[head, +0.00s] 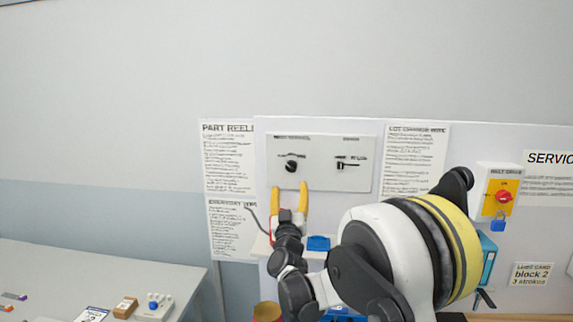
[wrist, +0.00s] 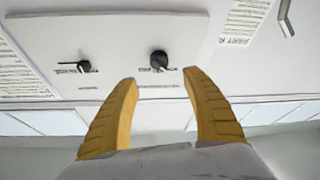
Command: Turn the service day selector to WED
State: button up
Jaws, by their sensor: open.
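A pale control panel (head: 320,182) on the wall board carries two dark controls. The left one is a round black knob (head: 291,166) under a blurred heading that seems to end in "SERVICE"; its day marks and pointer setting cannot be read. The right one is a smaller black selector (head: 341,165) with small labels. My gripper (head: 289,190) is open and empty, its yellow fingers just below the round knob. In the wrist view, the round knob (wrist: 159,60) lies beyond the gap between my fingertips (wrist: 163,82), apart from them. The smaller selector (wrist: 84,66) is left of them there.
Printed sheets (head: 415,158) flank the panel. A yellow switch box (head: 498,195) with a red knob and blue padlock is at the right. A blue item (head: 318,243) sits below the panel. A grey table (head: 95,270) with small parts is at lower left.

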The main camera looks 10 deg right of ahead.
aim_at(291, 170)
jog(key=x, duration=1)
jog(key=shift+w+d+r, duration=0.1)
jog(key=shift+w, duration=0.15)
jog(key=c, duration=1.2)
